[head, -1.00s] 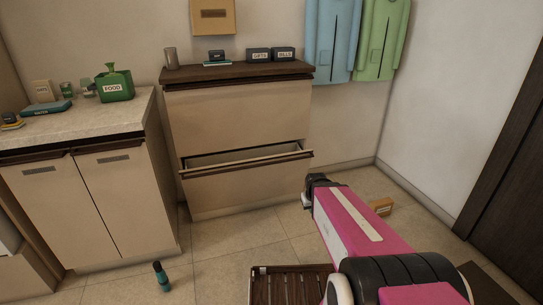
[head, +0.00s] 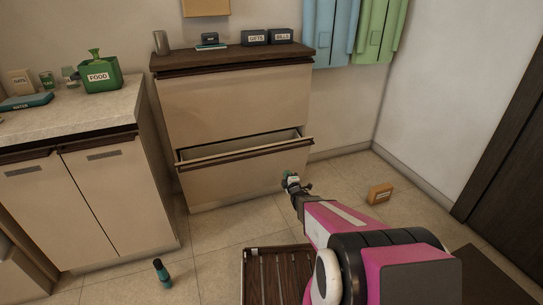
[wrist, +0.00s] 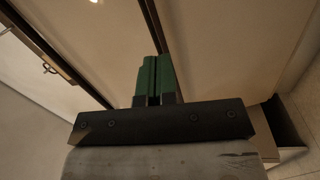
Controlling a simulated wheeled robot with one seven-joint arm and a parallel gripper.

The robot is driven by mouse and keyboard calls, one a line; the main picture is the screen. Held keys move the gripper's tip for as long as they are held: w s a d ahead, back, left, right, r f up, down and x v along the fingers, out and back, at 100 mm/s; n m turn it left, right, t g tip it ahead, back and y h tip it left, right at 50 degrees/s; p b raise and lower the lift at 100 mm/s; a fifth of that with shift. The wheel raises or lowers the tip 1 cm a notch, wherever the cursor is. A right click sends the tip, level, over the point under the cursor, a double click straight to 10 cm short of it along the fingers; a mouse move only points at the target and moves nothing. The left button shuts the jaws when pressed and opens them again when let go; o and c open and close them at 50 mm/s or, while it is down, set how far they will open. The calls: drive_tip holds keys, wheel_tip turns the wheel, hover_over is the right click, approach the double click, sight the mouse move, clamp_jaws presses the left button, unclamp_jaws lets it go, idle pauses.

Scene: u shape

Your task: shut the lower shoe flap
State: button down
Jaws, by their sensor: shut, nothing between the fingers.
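The shoe cabinet's lower flap (head: 237,162) is tilted open at its top, with a dark gap (head: 225,146) behind its edge. The upper flap (head: 235,105) is closed. My gripper (head: 288,178) is in front of the flap's right part, just below its top edge; whether it touches is unclear. In the wrist view, the green fingers of my gripper (wrist: 154,78) are together with nothing between them, pointing toward pale cabinet panels.
A slatted wooden rack (head: 270,275) lies on the floor by my arm. A counter cabinet (head: 110,190) stands at left.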

drive_tip(key=w+a+r+n+y, duration=0.1)
drive_tip(key=w+a, duration=0.1)
drive_tip(key=w, duration=0.4)
drive_tip(key=w+a+r+n+t, duration=0.1)
drive_tip(key=w+a, duration=0.2)
drive_tip(key=w, duration=0.4)
drive_tip(key=shift+r+y, duration=0.35)
drive_tip(key=shift+y, duration=0.05)
drive_tip(key=shift+w+a, duration=0.1)
